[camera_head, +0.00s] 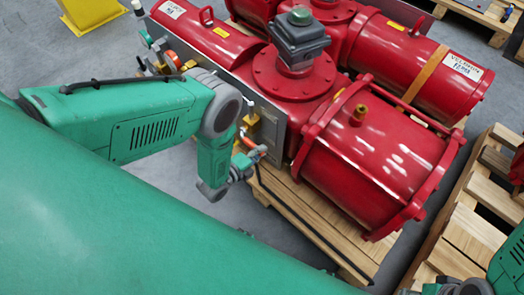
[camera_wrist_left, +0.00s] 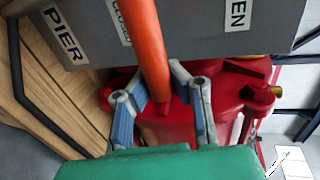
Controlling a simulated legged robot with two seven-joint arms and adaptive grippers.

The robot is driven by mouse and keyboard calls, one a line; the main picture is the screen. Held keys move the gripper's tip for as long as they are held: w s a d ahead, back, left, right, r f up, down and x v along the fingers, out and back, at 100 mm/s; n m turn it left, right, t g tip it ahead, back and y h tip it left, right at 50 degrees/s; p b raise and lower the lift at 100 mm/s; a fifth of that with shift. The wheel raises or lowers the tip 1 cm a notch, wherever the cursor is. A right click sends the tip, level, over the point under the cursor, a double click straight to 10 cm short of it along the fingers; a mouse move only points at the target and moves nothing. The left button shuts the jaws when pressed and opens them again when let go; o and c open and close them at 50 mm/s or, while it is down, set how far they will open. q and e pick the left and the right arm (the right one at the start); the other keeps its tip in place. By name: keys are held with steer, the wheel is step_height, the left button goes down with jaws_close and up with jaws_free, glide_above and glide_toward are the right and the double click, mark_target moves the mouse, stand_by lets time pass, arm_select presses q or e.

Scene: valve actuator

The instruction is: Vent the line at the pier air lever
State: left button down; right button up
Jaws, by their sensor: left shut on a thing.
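The orange pier air lever (camera_wrist_left: 147,45) runs down from the top of the left wrist view, beside a partly cut-off label starting "CLO". Its lower end lies between the fingers of my left gripper (camera_wrist_left: 157,97), which is shut on it. In the head view the lever (camera_head: 258,152) shows as a small orange piece at the low end of the grey panel (camera_head: 270,128), with my left gripper (camera_head: 246,162) at it. The panel carries a "PIER" label (camera_wrist_left: 64,35) and a label ending in "EN" (camera_wrist_left: 238,14). My right arm (camera_head: 507,268) only enters the bottom right corner; its gripper's state is unclear.
Red actuator cylinders (camera_head: 385,150) stand on a wooden pallet (camera_head: 330,235) close to my left gripper. Other orange and yellow fittings (camera_head: 172,57) sit farther up the panel. Another pallet (camera_head: 465,235) is at right. Grey floor is open at left.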

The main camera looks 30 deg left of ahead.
arm_select(q)
steer(key=shift+s+f, duration=0.25)
steer(key=shift+s, duration=0.1)
steer(key=c, duration=1.4)
jaws_free()
steer(key=shift+a, duration=0.15)
steer(key=shift+w, duration=0.1)
arm_select(e)
steer(key=shift+a, duration=0.25)
arm_select(q)
steer(key=shift+r, duration=0.1)
steer(key=v, duration=1.2)
arm_select(e)
steer(key=shift+r, duration=0.1)
arm_select(q)
steer(key=shift+w, duration=0.1)
